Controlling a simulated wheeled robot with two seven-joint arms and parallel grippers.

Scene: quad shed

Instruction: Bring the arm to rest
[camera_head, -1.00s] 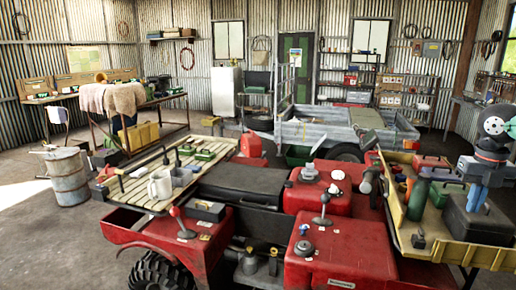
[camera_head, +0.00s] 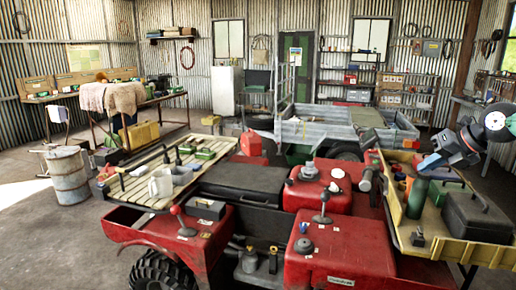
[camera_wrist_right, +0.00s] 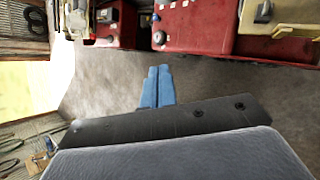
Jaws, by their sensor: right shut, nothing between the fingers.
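My right gripper (camera_head: 426,163) is at the right of the head view, its blue fingers pointing left, seen in front of the yellow tray's back part. In the right wrist view its two blue fingers (camera_wrist_right: 158,72) lie side by side, shut and empty, with concrete floor behind them. My right arm comes in from the right edge of the head view. My left gripper is not in view.
The yellow tray (camera_head: 446,247) holds a black case (camera_head: 480,217) and a green bottle (camera_head: 417,197). The red quad (camera_head: 335,247) fills the middle, with a slatted rack (camera_head: 131,196) on its left. Open floor (camera_head: 50,245) lies at left.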

